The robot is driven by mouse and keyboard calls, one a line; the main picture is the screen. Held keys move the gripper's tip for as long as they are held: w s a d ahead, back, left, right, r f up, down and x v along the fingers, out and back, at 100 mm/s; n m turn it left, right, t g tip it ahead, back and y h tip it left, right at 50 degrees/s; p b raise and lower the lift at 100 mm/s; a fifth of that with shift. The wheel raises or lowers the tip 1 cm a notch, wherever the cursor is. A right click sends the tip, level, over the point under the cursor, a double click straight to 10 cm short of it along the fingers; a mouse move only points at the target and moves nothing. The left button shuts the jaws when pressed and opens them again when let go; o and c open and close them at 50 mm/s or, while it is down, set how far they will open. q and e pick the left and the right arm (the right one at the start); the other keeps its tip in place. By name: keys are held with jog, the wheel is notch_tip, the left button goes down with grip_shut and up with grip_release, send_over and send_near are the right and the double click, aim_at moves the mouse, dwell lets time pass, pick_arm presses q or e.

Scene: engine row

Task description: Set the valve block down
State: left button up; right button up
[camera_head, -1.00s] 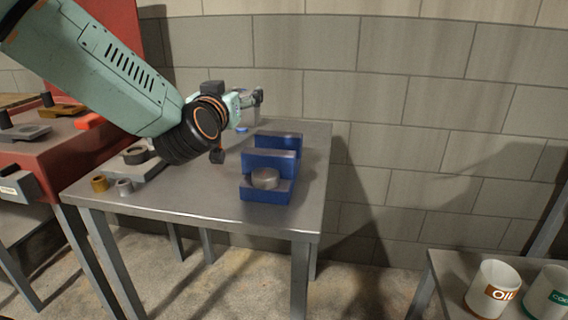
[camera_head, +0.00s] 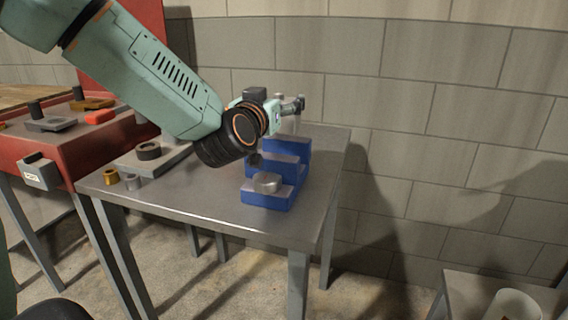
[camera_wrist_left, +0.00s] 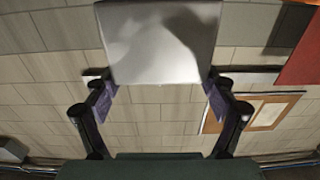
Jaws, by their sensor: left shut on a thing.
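My left gripper (camera_head: 292,105) is above the back part of the blue stepped stand (camera_head: 268,197) on the metal table. In the left wrist view the gripper (camera_wrist_left: 160,84) is shut on a smooth grey metal block, the valve block (camera_wrist_left: 160,45), between its two purple-padded fingers. In the head view the wrist mostly hides the block, and I cannot tell whether it touches the stand. A round silver disc (camera_head: 267,182) sits on the stand's low front step. My right gripper is not in view.
On the table's left lie a grey plate with a dark ring (camera_head: 148,151), a brass bushing (camera_head: 111,177) and a grey nut (camera_head: 132,183). A red bench (camera_head: 50,150) stands at left. The table front (camera_head: 215,205) is clear. A white container (camera_head: 512,305) stands lower right.

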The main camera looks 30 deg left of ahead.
aim_at(278, 132)
pick_arm(q)
notch_tip(278, 132, down, 6)
jog(key=shift+w+d+r+b, duration=0.15)
jog(key=shift+r+b, duration=0.05)
jog(key=shift+b, duration=0.85)
jog(key=shift+a+f, duration=0.2)
jog(key=shift+f, duration=0.2)
jog(key=shift+s+f+b, duration=0.25)
jog(key=shift+f+b, duration=0.1)
jog(key=shift+b, duration=0.05)
jog(key=shift+d+f+b, duration=0.2)
jog(key=shift+f+b, duration=0.3)
jog(key=shift+f, duration=0.6)
jog(key=shift+w+f, duration=0.15)
jog(key=shift+w, duration=0.1)
jog(key=shift+s+a, duration=0.1)
jog(key=shift+s, duration=0.1)
